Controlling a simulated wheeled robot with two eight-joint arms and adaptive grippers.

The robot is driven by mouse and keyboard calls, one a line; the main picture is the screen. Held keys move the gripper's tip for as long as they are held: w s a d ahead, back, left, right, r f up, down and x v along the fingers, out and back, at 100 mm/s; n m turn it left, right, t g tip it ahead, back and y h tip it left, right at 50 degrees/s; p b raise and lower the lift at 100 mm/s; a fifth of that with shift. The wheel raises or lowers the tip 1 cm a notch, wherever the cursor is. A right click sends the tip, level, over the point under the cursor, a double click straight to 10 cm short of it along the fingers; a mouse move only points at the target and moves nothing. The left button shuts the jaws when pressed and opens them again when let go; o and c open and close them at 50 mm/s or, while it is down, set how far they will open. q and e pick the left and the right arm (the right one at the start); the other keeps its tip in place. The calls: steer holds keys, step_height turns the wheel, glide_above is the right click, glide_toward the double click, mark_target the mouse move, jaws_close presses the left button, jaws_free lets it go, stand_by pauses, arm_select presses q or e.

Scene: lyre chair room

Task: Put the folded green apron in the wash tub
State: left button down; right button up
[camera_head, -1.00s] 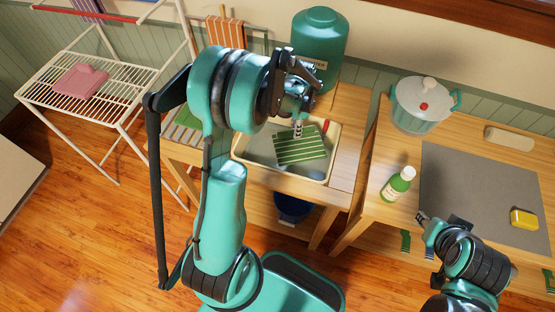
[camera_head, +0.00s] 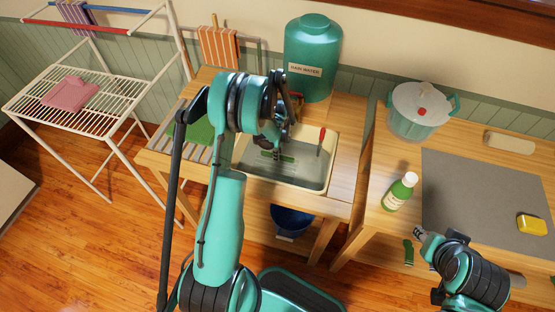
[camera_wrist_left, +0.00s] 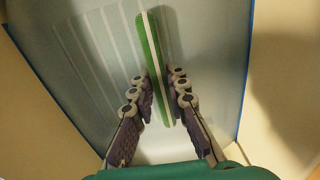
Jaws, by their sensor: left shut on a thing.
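The folded green apron (camera_head: 287,158), green with pale stripes, is in my left gripper (camera_head: 272,148). It hangs over the wash tub (camera_head: 312,178), a pale rectangular basin set in the wooden stand; I cannot tell if it touches the bottom. In the left wrist view the apron (camera_wrist_left: 152,58) shows edge-on as a green and white strip between the two fingers (camera_wrist_left: 160,105), above a pale bluish surface. My arm hides part of the tub's left side. My right gripper (camera_head: 420,236) is by the right table's front edge; its fingers are too small to read.
A green water tank (camera_head: 312,52) stands behind the tub. A red-handled tool (camera_head: 321,138) leans at the tub's right side. A green bottle (camera_head: 399,192), a lidded pot (camera_head: 420,112) and a yellow sponge (camera_head: 532,225) are on the right table. A drying rack (camera_head: 85,100) stands left.

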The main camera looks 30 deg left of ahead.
arm_select(q)
steer(key=shift+f, duration=1.1)
steer(key=shift+b, duration=0.3)
steer(key=shift+f, duration=0.15)
steer(key=c, duration=1.5)
jaws_free()
